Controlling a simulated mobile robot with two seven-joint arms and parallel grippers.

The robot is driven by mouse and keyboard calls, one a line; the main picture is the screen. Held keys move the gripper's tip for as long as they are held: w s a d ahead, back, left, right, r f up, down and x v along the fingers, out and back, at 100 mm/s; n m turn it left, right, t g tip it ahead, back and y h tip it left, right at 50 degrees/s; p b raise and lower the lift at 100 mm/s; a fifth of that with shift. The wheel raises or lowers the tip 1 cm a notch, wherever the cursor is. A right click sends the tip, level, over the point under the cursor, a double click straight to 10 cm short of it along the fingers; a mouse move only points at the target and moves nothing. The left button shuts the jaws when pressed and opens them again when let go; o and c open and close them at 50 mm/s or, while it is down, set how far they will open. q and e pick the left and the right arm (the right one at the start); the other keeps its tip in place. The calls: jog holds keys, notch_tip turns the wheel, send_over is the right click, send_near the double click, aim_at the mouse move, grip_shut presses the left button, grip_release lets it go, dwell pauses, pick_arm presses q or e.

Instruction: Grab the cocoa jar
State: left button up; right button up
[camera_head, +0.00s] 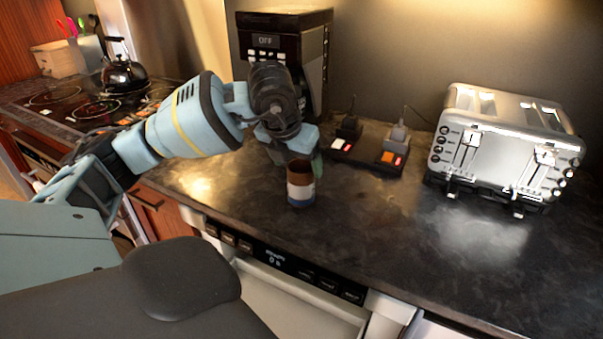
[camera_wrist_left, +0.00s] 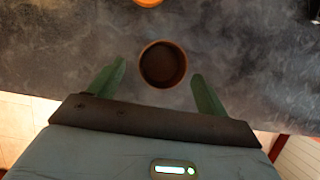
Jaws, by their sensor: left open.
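The cocoa jar (camera_head: 301,186) is a small round jar with a brown top part, a white band and a blue base. It stands upright on the dark counter. In the left wrist view the jar (camera_wrist_left: 163,64) shows from above as a dark round top with a brown rim. My left gripper (camera_wrist_left: 158,80) is open, with one green finger on each side of the jar, and no contact is visible. In the head view the left gripper (camera_head: 305,160) is just above and behind the jar, partly hidden by my wrist. My right gripper is not in view.
A silver toaster (camera_head: 505,145) stands at the right. A black coffee machine (camera_head: 285,50) is behind my arm. A power strip (camera_head: 368,153) with plugs lies behind the jar. A kettle (camera_head: 123,75) sits on the stove at the left. The counter right of the jar is clear.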

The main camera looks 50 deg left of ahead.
pick_arm(q)
jog(key=x, duration=0.5)
jog(key=shift+d, duration=0.1)
jog(key=shift+s, duration=0.1)
jog(key=c, duration=1.2)
